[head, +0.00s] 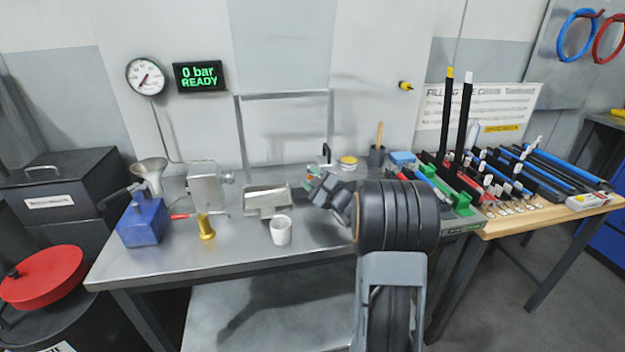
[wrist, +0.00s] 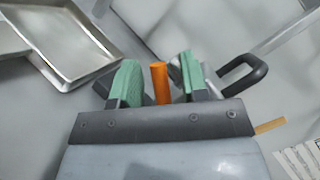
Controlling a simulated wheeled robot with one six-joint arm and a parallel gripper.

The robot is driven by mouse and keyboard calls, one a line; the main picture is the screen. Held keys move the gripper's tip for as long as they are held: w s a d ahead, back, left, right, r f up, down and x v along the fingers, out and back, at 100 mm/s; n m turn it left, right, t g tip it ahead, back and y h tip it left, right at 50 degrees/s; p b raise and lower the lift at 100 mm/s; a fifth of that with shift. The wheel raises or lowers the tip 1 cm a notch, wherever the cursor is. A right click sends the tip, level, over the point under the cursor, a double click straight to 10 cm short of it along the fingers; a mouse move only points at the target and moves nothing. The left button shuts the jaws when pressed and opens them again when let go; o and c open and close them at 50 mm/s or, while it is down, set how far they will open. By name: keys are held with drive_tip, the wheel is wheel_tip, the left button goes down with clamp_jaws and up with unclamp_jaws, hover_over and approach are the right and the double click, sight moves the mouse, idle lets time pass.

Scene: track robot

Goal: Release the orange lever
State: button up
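The orange lever (wrist: 160,83) stands up between my gripper's two green fingertips in the wrist view. My gripper (wrist: 158,82) is open, with a finger on each side of the lever and a narrow gap showing on both sides. The lever's lower end is hidden behind the gripper's dark front plate. In the head view my gripper (head: 314,188) is over the back middle of the metal bench, and I cannot make out the lever clearly there.
A black loop handle (wrist: 243,75) stands close right of the fingers. A metal tray (wrist: 95,62) lies to the left. On the bench (head: 185,262), a white cup (head: 281,231), a brass piece (head: 206,228) and a blue box (head: 141,224) stand left of my arm.

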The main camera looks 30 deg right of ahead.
drive_tip(key=b+v, duration=0.1)
drive_tip(key=v, duration=1.2)
drive_tip(key=shift+s+d+f, duration=0.1)
drive_tip(key=shift+s, duration=0.25)
